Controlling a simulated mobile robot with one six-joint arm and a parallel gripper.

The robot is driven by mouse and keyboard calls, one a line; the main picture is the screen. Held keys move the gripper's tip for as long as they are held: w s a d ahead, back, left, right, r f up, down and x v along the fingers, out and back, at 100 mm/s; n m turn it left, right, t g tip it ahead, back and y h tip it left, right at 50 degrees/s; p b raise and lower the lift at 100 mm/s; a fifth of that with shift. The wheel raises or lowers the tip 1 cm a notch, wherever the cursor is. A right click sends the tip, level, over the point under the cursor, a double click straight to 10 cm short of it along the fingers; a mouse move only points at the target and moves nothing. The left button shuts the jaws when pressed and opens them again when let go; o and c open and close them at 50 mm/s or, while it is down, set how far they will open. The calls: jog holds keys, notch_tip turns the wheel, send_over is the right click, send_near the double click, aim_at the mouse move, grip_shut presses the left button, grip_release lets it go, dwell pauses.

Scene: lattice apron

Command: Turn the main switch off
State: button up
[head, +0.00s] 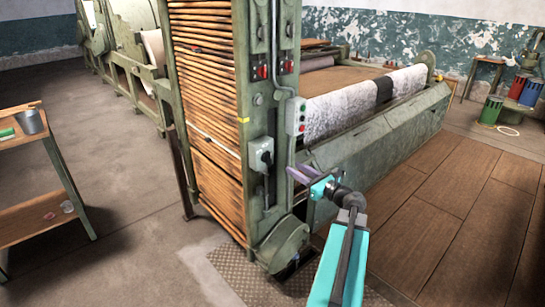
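A light grey switch box (261,154) with a dark handle is mounted low on the green machine post, left of my gripper. It looks like the main switch; the handle's exact position is too small to read. My gripper (293,172) has purple fingers pointing left toward the post. It is to the right of the box and apart from it in the picture. Nothing shows between the fingers, but their gap cannot be made out clearly. A small grey control box (297,117) with red and green buttons is higher on the post.
A tall stack of wooden slats (205,75) fills the machine's left side. Red-knobbed switches (263,71) are higher up. A tool cart (40,170) stands at far left, and colored bins (491,110) at far right. Bare floor (120,210) lies left; wooden boards (455,210) lie right.

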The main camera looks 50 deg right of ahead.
aim_at(268, 158)
jog(key=w+p, duration=0.1)
jog(key=w, duration=1.2)
jog(key=shift+w+d, duration=0.4)
jog(key=shift+d, duration=0.05)
grip_shut()
